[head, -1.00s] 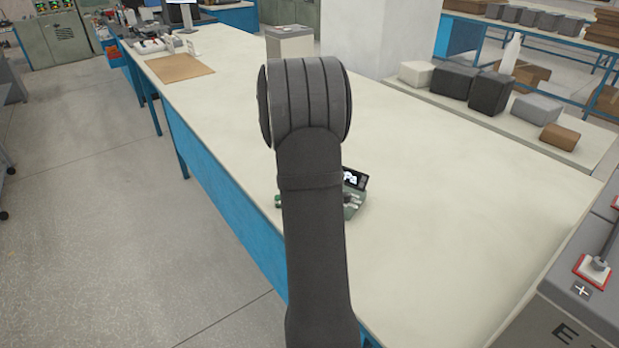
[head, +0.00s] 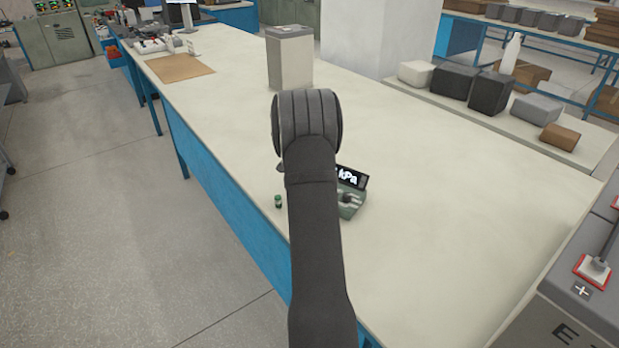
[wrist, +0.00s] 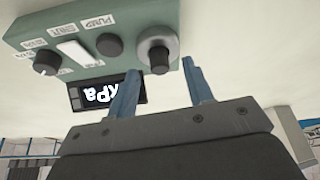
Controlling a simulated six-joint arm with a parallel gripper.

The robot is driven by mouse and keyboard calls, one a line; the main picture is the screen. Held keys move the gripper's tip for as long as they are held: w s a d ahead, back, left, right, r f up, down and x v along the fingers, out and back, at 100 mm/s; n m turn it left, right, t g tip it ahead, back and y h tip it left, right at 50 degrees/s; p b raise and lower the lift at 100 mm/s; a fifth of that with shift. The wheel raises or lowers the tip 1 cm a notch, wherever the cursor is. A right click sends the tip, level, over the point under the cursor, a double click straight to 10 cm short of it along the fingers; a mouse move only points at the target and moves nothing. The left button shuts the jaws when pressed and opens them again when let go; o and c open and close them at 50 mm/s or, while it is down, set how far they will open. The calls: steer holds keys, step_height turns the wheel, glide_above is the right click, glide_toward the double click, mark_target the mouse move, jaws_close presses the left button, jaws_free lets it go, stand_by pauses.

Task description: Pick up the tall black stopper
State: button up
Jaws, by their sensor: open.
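A green box with a panel of knobs (wrist: 87,22) fills the upper left of the wrist view. It also shows in the head view (head: 351,205), partly behind my arm. A tall dark grey stopper-like knob (wrist: 158,49) stands out from its panel, with a wide base and a darker, narrower end. It is the likeliest tall black stopper. My gripper (wrist: 160,67) is open, its two blue-grey fingers on either side of that end in the picture. Whether they touch it or how deep they reach cannot be told. My arm hides the gripper in the head view.
The panel also has a low dark round knob (wrist: 109,44), a white-marked knob (wrist: 46,63) and a white lever (wrist: 73,53). A black kPa display (head: 351,177) adjoins the box. A small green-topped item (head: 278,201) stands left of my arm. A grey bin (head: 290,60) stands behind.

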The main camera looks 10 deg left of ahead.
steer(key=shift+x, duration=0.9)
steer(key=shift+r, duration=0.1)
jaws_close()
steer(key=shift+r, duration=0.1)
steer(key=shift+r, duration=0.3)
steer(key=r, duration=0.3)
steer(key=shift+d+r, duration=0.25)
steer(key=shift+r, duration=0.15)
steer(key=s+d+r, duration=0.4)
steer(key=d+r, duration=0.6)
steer(key=r, duration=0.1)
steer(key=shift+d, duration=0.25)
